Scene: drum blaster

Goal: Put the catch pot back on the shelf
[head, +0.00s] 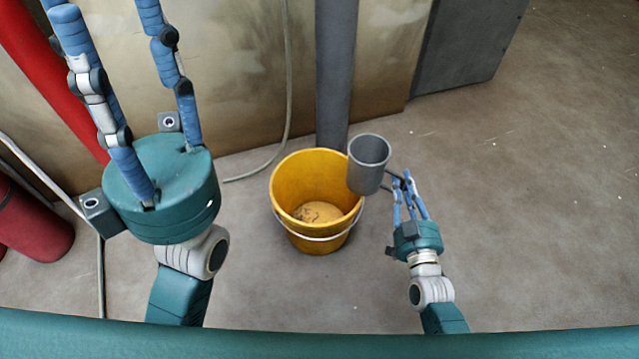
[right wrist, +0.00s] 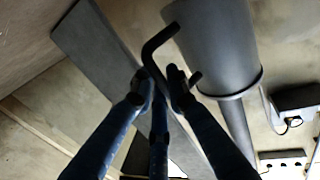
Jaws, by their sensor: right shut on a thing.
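The catch pot (head: 367,178) is a grey open-topped cylinder, its mouth facing up in the head view. It appears in front of the right rim of the yellow bucket. My right gripper (head: 399,183) is shut on the pot's dark handle, on the pot's right side. In the right wrist view the fingers (right wrist: 160,90) close around the bent handle (right wrist: 158,42), with the pot (right wrist: 215,45) above right. My left gripper (head: 110,70) is at the upper left, fingers apart, tips cut off by the frame; nothing shows between them. I cannot make out the shelf.
The yellow bucket (head: 290,210) stands on the floor with pale material inside. A grey pipe (head: 336,70) rises behind it. A hose (head: 287,80) runs down the wall. The floor at the right is clear.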

